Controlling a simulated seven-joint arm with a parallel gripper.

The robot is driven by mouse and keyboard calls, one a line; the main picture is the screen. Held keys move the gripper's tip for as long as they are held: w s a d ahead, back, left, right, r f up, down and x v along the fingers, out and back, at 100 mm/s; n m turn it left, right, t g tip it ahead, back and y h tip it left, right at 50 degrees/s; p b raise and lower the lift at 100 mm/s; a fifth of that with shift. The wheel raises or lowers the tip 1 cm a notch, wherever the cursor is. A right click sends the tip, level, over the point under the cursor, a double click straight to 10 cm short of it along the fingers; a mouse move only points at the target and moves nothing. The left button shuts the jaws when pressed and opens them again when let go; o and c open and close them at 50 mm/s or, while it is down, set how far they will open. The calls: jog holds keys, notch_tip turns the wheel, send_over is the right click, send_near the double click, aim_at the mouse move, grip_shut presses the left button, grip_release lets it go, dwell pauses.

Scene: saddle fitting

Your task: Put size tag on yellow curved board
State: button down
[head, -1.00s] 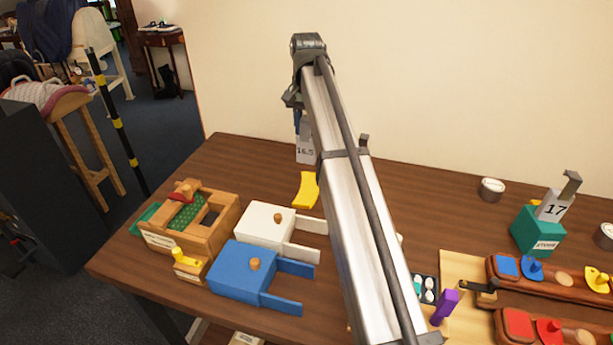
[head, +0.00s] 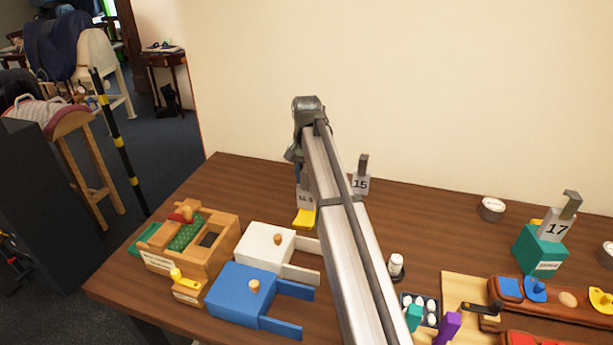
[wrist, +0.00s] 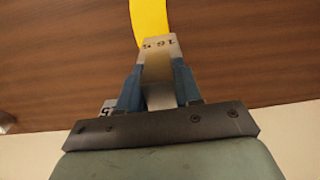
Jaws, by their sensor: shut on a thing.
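The size tag marked 16.5 (head: 305,200) is a small pale grey block. My gripper (wrist: 158,84) is shut on it; the blue fingers press on both sides in the wrist view, where the tag (wrist: 160,44) shows its number. The yellow curved board (head: 304,219) lies on the table just in front of the tag in the head view. In the wrist view the board (wrist: 149,18) runs out from beyond the tag's far end and the tag covers its near part. I cannot tell whether tag and board touch. In the head view my arm hides much of the gripper.
A tag marked 15 (head: 360,184) stands right of my arm, and a tag marked 17 (head: 555,228) stands on a teal block (head: 540,250). White (head: 264,250) and blue (head: 242,295) boxes and a wooden box (head: 222,262) stand front left. The table's back left is clear.

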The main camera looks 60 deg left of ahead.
jog(key=shift+f, duration=0.1)
jog(key=c, duration=0.8)
grip_release()
notch_tip(320, 180, up, 12)
jog(key=shift+r, duration=0.1)
